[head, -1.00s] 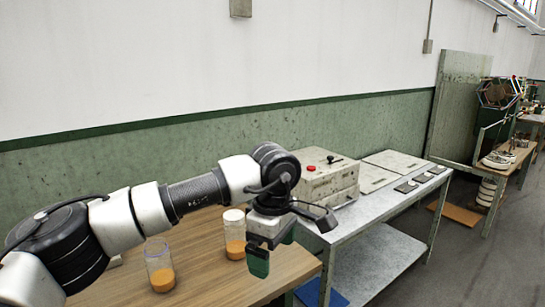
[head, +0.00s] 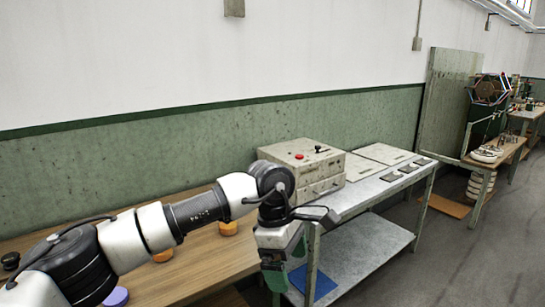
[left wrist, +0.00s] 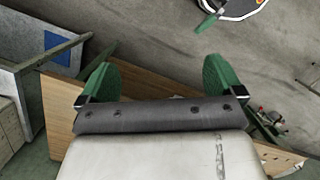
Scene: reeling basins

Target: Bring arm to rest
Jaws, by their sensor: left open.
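My left arm comes in from the left in the head view, bent over the wooden table. Its gripper (head: 274,268) hangs pointing down by the table's right end, in front of the metal bench. In the left wrist view the two green fingers of the left gripper (left wrist: 157,82) stand wide apart, with nothing between them but floor and table behind. My right gripper does not show in the head view.
The wooden table (head: 205,268) bears orange round pieces (head: 228,229) and a purple one (head: 116,297). A metal bench (head: 375,190) holds a beige box (head: 300,160) with a red button. Grey floor (head: 440,260) is open at right.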

